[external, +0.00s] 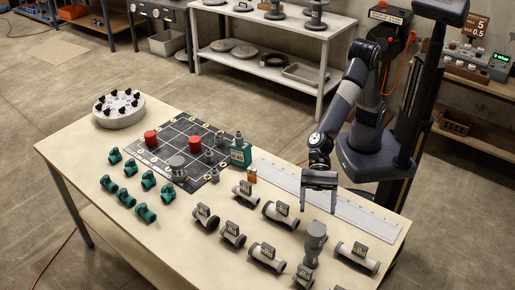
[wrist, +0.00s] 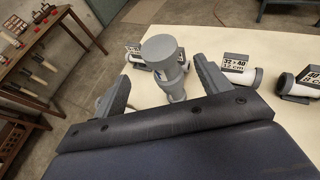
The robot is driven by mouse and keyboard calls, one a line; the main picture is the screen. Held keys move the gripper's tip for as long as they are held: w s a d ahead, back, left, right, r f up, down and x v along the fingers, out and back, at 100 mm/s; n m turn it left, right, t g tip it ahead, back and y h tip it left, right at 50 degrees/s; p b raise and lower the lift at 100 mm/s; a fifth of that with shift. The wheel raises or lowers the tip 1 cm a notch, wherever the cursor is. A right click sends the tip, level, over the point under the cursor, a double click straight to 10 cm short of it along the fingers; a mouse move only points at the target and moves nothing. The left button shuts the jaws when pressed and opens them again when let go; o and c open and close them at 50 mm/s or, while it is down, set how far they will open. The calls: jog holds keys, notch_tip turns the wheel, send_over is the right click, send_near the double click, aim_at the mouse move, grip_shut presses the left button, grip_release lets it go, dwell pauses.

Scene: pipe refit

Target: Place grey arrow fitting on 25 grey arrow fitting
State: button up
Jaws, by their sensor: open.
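A grey fitting (external: 315,238) stands upright near the front right of the table, with a labelled pipe piece (external: 304,274) at its foot. I cannot tell whether it rests on that piece. My gripper (external: 319,207) is open and empty, fingers pointing down, above and behind the fitting in the external view. In the wrist view the fitting appears between the fingers of my gripper (wrist: 161,70), with no visible contact. No label reading 25 is legible.
Several labelled pipe pieces (external: 281,212) lie around the fitting, one marked 32 x 40 (wrist: 238,68). A long ruler (external: 345,212) lies behind them. Green fittings (external: 130,167), a dark grid board (external: 165,150) and a round holder (external: 118,112) occupy the left.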

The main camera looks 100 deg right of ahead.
jog(key=shift+v, duration=0.9)
